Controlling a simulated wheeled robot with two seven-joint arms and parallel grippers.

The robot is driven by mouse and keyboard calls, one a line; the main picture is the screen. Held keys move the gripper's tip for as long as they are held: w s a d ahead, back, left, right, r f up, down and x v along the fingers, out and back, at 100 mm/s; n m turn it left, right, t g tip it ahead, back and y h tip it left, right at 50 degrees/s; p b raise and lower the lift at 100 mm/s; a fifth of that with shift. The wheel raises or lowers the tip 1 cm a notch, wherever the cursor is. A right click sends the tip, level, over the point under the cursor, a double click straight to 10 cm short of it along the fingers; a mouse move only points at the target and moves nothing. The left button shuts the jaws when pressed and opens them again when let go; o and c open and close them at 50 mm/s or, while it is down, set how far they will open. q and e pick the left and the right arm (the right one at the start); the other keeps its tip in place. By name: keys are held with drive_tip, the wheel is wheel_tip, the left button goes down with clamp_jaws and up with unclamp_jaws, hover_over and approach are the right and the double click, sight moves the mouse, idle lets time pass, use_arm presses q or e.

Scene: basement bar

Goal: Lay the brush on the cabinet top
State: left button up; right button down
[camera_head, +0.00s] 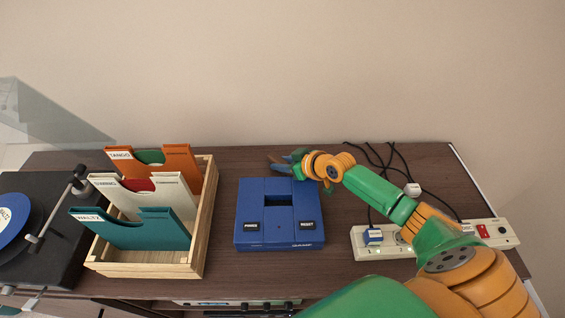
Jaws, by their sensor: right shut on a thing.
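My right gripper (284,163) reaches in from the right, at the back of the cabinet top (330,205), just behind the blue box. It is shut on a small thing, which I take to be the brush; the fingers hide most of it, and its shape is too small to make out. I cannot tell whether it touches the cabinet top. The cabinet top is dark brown wood, with bare room left and right of the blue box. My left gripper is not in view.
A blue box (252,215) with a slot and two black labels stands mid-cabinet. Left are a wooden crate (202,225) of record sleeves and a turntable (60,205). Right, a white power strip (497,232) with black cables lies under my arm. A wall rises behind.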

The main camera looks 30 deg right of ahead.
drive_tip(key=c, duration=0.6)
unclamp_jaws()
drive_tip(key=shift+w+f, duration=0.1)
drive_tip(key=shift+r+p, duration=0.4)
drive_tip(key=shift+p, duration=0.05)
drive_tip(key=p+v, duration=0.3)
drive_tip(key=v, duration=0.9)
drive_tip(key=shift+f, duration=0.15)
